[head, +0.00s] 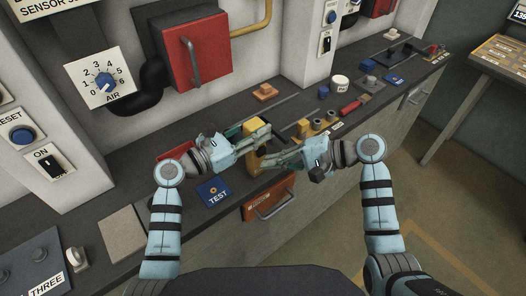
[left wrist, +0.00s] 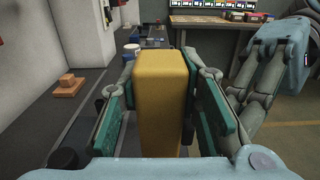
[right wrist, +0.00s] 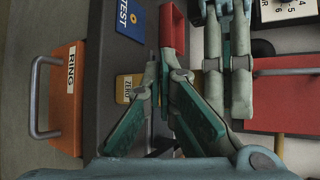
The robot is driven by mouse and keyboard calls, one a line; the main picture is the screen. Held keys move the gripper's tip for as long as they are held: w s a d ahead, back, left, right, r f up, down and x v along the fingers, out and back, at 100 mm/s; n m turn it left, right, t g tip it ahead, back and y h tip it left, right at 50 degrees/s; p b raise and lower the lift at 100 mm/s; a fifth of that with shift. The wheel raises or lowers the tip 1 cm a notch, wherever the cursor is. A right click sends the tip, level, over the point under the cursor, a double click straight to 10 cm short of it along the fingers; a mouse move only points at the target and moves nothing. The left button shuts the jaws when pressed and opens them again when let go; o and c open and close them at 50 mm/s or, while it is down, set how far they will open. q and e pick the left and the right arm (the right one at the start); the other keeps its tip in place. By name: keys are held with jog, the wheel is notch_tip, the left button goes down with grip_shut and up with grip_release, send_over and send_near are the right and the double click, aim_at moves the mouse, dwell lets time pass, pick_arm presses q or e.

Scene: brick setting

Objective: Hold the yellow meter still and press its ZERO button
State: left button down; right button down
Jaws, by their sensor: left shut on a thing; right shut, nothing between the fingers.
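The yellow meter (left wrist: 162,95) stands as a tall block between the green-padded fingers of my left gripper (left wrist: 160,110), which is shut on it. In the head view the meter (head: 251,161) shows only in part between the two grippers. My right gripper (head: 268,163) is shut and empty, close to the meter on its right side. In the right wrist view a yellow face marked ZERO (right wrist: 127,88) lies beside the right fingertips (right wrist: 160,62), partly hidden by one finger. I cannot tell whether the fingertips touch it. My left gripper also shows there (right wrist: 227,60).
A blue TEST pad (head: 214,191) lies on the dark bench left of the meter. A red object (head: 175,155) is behind my left wrist. An orange drawer front with a handle (head: 269,199) is below the bench edge. An orange block (head: 265,91) and several small items stand farther back.

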jog(key=shift+w, duration=0.1)
dwell(0.5)
jog(key=shift+w+a, duration=0.2)
jog(key=shift+a, duration=0.05)
jog(key=shift+w+a, duration=0.25)
jog(key=shift+w, duration=0.1)
dwell(0.6)
dwell(0.4)
jog(key=shift+s+d, duration=0.55)
jog(key=shift+s, duration=0.15)
jog(key=s+d, duration=0.1)
jog(key=s, duration=0.1)
jog(key=s+d, duration=0.2)
dwell(0.7)
